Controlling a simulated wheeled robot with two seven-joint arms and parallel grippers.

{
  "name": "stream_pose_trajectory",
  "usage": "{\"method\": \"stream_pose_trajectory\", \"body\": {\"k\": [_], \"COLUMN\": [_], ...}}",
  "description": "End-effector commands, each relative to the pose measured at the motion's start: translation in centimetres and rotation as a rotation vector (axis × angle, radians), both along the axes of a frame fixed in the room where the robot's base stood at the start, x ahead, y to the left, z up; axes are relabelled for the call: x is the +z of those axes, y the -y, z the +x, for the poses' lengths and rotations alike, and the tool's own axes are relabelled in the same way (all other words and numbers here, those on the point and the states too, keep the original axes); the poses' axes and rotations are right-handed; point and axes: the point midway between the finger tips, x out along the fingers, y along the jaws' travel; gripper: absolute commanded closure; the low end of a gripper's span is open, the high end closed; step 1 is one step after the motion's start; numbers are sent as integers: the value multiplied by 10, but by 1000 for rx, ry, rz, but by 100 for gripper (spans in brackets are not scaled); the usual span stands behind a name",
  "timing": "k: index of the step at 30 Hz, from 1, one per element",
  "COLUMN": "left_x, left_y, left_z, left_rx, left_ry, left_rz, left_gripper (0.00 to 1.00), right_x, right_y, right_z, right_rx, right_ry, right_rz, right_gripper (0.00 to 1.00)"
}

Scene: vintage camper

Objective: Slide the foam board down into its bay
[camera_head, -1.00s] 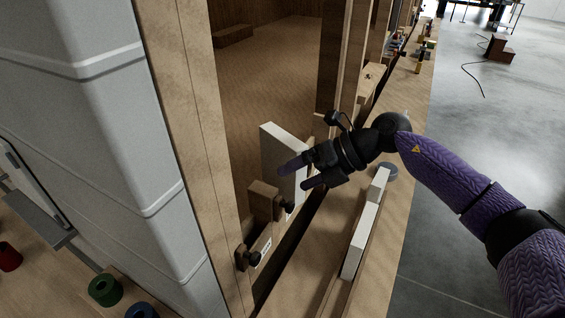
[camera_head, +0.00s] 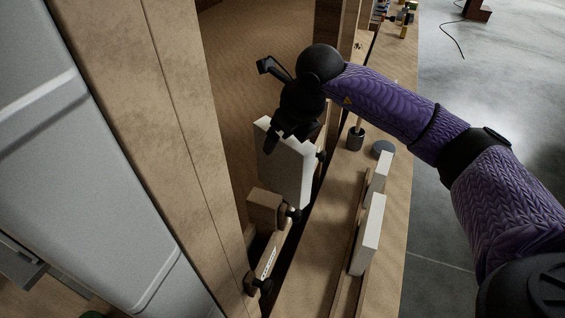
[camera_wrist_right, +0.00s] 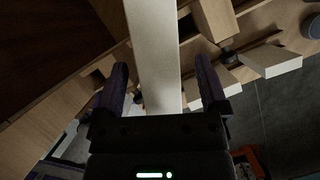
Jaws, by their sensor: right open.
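The white foam board (camera_head: 285,170) stands upright in the wall opening, beyond a wooden block (camera_head: 263,209) with a black knob. Its lower end is hidden in the head view, so I cannot tell how deep it sits in the bay. My right gripper (camera_head: 280,140) is over the board's upper edge, pointing down. In the right wrist view, the board (camera_wrist_right: 153,50) runs between the two spread fingers of the open gripper (camera_wrist_right: 163,85), with a gap visible on the right side. My left gripper is not in view.
Two other white boards (camera_head: 369,236) (camera_head: 379,178) stand on the wooden bench along a rail. A dark cup (camera_head: 355,140) and a grey round disc (camera_head: 383,149) are farther back. A wooden post (camera_head: 150,130) rises left of the opening. Another black knob (camera_head: 257,284) is nearer.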

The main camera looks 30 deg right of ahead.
Motion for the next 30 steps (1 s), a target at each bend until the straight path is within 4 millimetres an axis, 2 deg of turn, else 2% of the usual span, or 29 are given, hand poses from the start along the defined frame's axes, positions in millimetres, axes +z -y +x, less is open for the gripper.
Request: {"method": "stream_pose_trajectory", "body": {"k": [3, 15, 29, 30], "left_x": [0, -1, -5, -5], "left_y": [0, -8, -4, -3], "left_z": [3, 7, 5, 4], "left_rx": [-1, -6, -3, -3], "left_ry": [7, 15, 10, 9], "left_rz": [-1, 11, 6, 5], "left_gripper": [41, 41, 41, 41], "right_x": [-9, -10, -13, -13], "right_y": [-1, -1, -1, -1], "right_z": [3, 3, 3, 3], "right_rx": [0, 0, 0, 0], "right_ry": [-1, 0, 0, 0], "right_rz": [0, 1, 1, 1], "right_gripper": [7, 7, 7, 12]}}
